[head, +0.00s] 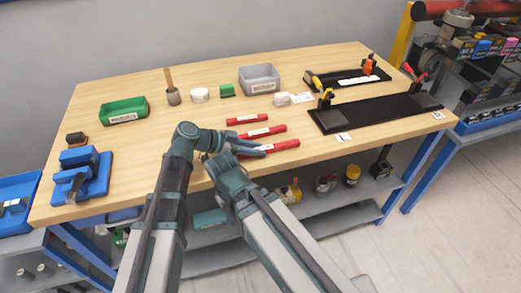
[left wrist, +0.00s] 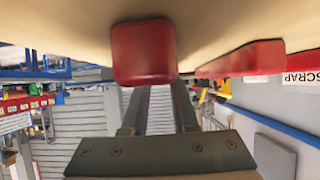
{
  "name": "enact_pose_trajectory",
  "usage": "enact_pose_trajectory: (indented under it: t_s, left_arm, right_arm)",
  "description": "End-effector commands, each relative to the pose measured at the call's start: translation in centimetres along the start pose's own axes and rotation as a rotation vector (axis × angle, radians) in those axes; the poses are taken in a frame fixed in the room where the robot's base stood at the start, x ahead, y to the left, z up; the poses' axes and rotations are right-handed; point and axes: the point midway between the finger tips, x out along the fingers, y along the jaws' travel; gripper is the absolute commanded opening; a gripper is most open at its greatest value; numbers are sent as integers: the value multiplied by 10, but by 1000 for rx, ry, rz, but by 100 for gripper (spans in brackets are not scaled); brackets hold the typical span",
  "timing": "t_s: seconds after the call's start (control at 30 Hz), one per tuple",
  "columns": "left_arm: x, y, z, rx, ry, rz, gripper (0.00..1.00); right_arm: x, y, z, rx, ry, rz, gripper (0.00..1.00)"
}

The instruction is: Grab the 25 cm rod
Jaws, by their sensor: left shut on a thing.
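Three red rods with white labels lie on the wooden table near its front edge: a short one (head: 246,119) at the back, a middle one (head: 270,132) and a longer one (head: 287,146) in front. The label print is too small to read. My left gripper (head: 260,150) is shut on the front rod near its left part. In the left wrist view a red rod end (left wrist: 144,52) sits between the fingers, and another red rod (left wrist: 240,59) lies to its right. My right arm is folded at the table's front edge; its gripper is not clearly visible.
The table (head: 350,155) also holds a green bin (head: 124,112), a grey bin (head: 260,79), a blue fixture (head: 83,175) at the left and black fixtures with clamps (head: 375,112) at the right. A shelf with cans (head: 325,185) is below. Free table lies left of the rods.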

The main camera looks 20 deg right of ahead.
Motion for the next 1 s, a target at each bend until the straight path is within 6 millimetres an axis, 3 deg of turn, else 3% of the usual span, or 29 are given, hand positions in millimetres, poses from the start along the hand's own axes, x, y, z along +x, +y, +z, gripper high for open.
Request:
enact_pose_trajectory:
  t_s: [0.37,0.8,1.0]
  left_arm:
    - [-9,0,-16,0,0,0,0]
    - [-40,0,-74,0,1,0,0]
    - [-48,0,-88,0,0,0,0]
  right_arm:
    - [-19,2,1,0,0,0,50]
    - [-83,8,5,1,0,0,50]
    - [-100,10,6,1,0,0,50]
